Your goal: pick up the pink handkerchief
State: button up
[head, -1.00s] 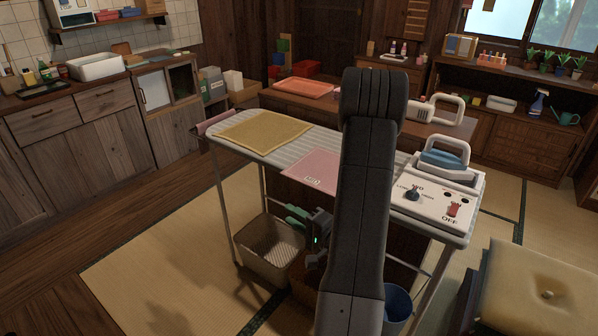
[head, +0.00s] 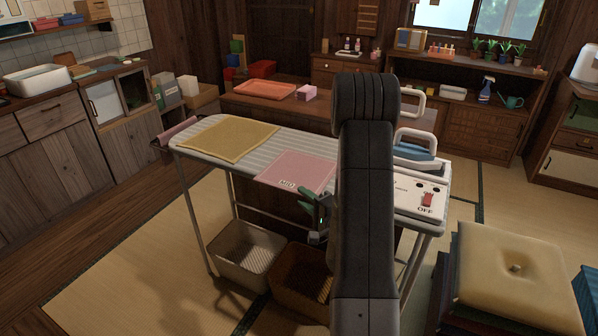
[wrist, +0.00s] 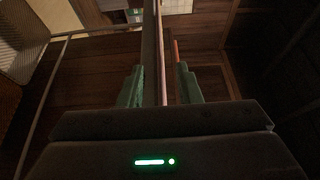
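The pink handkerchief (head: 293,168) lies flat on the striped ironing board (head: 262,142), with a white name label at its front corner. My arm hides part of the board to its right. My gripper (head: 312,202) is at the board's front edge, just below the label corner, with its green fingers pointing up. In the wrist view, the gripper (wrist: 160,84) is open, its fingers apart on either side of a thin upright edge. I cannot tell whether that edge is board or cloth, or whether a finger touches it.
A yellow cloth (head: 228,138) lies left of the handkerchief. A blue iron (head: 414,152) and a control panel (head: 420,197) are at the board's right end. Two baskets, one pale (head: 248,256) and one brown (head: 300,280), stand underneath. A cushion stack (head: 515,265) stands at the right.

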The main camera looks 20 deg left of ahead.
jog(key=shift+x, duration=1.45)
grip_shut()
